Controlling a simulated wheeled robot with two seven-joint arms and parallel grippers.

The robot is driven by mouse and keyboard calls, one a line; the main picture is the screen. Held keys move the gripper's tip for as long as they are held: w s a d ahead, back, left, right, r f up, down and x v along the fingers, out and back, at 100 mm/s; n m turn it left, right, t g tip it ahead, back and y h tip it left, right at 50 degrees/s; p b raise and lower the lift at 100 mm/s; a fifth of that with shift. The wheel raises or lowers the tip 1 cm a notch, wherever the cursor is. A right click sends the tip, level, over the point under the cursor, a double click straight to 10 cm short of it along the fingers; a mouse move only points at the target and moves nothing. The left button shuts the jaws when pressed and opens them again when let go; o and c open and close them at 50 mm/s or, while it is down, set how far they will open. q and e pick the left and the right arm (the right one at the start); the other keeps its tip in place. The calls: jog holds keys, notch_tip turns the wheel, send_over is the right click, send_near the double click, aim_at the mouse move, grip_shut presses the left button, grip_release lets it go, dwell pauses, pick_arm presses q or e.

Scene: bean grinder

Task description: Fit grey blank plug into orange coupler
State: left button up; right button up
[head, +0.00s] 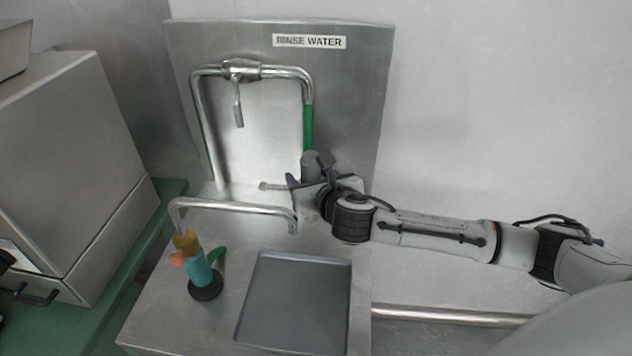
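A grey cylinder (311,160), which looks like the grey blank plug, is at the lower end of the green-sleeved pipe. My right gripper (314,182) is right at it, and its dark fingers partly cover it. I cannot tell whether they are shut on it or only beside it. An orange-tan collar (186,242), which looks like the orange coupler, is at the left, below the downturned end of a thin pipe. It sits at the top of a teal cylinder (199,268), with an orange tab and a green curved lever at its sides. My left gripper is out of view.
A black round base (206,288) is under the teal cylinder. A grey tray (294,305) lies to its right on the steel counter. A bent pipe (235,206) crosses behind. A steel panel (260,130) marked "RINSE WATER" stands at the back. A large metal box (70,150) fills the left.

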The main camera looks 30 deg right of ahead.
jog(key=v, duration=0.8)
dwell(0.4)
